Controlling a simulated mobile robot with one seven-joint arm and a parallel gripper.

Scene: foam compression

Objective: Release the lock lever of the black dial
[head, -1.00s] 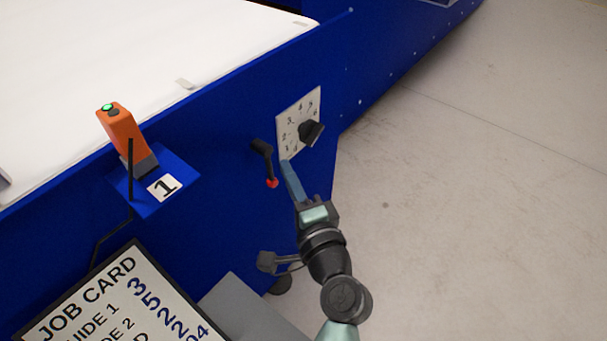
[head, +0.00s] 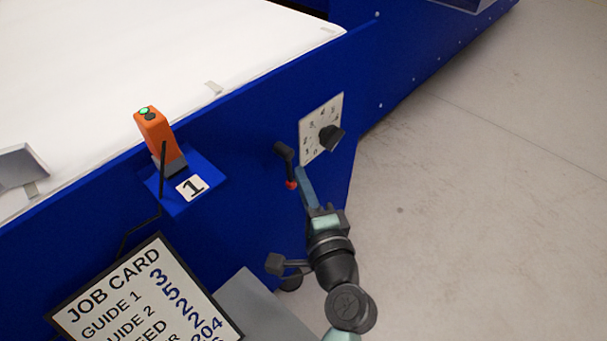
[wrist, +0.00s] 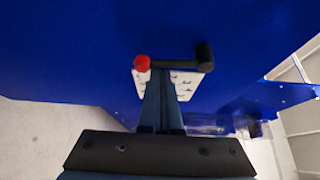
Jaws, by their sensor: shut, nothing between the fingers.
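The black dial (head: 331,137) sits on a white numbered plate (head: 308,148) on the blue machine side in the head view. Left of the plate is the lock lever (head: 283,151), black, hanging down to a red tip (head: 291,184). In the wrist view the lever (wrist: 173,64) lies crosswise, its red tip (wrist: 142,63) at left and its black hub (wrist: 204,56) at right. My gripper (head: 301,171) is shut and empty, its blue fingers just right of the lever. In the wrist view the fingertips (wrist: 160,74) reach close to the lever; I cannot tell whether they touch. The fingers partly cover the plate.
An orange device (head: 157,137) with a green button stands on a blue bracket (head: 205,172) labelled 1. A job card board (head: 150,300) is at the lower left. White foam (head: 140,50) lies atop the machine. Open floor (head: 470,200) is at the right.

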